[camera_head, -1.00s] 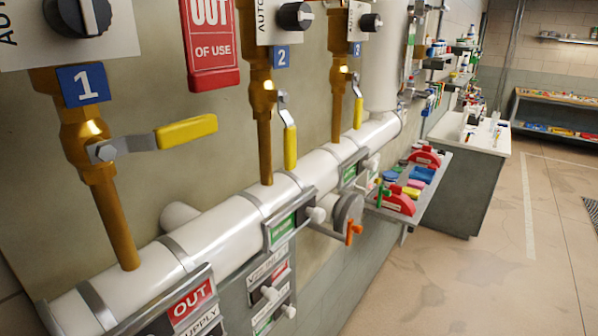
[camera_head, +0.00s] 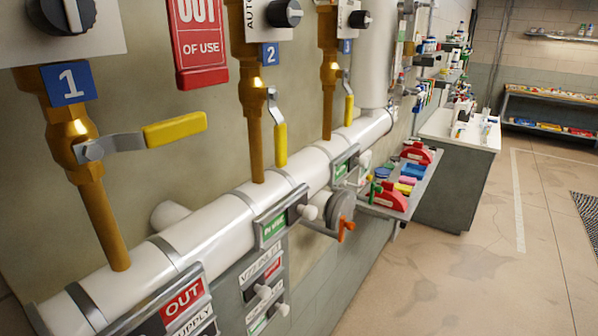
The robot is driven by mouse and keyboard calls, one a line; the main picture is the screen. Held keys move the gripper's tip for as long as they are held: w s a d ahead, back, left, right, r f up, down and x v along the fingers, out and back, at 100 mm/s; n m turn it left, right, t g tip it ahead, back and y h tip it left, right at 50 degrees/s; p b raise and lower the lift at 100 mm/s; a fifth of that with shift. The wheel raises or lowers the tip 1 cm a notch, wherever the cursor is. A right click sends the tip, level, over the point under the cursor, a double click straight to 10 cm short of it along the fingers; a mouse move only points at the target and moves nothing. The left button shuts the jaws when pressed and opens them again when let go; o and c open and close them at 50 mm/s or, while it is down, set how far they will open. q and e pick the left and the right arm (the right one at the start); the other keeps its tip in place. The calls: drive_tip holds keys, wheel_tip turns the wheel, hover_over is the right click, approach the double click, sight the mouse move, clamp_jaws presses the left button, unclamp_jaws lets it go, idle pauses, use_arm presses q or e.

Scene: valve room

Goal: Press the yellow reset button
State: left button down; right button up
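I see no yellow reset button in the head view. The yellow parts in sight are lever handles on the brass valves. Valve 1's yellow handle (camera_head: 175,129) points out to the right, roughly level. Valve 2's yellow handle (camera_head: 280,145) and the third valve's yellow handle (camera_head: 349,110) hang down beside their pipes. Neither of my grippers shows in the view.
A thick white pipe (camera_head: 215,227) runs along the wall, with sign holders such as the red OUT sign (camera_head: 184,298) in front. A shelf (camera_head: 412,198) with coloured items and a white-topped cabinet (camera_head: 462,130) stand further along. The floor (camera_head: 480,270) at right is clear.

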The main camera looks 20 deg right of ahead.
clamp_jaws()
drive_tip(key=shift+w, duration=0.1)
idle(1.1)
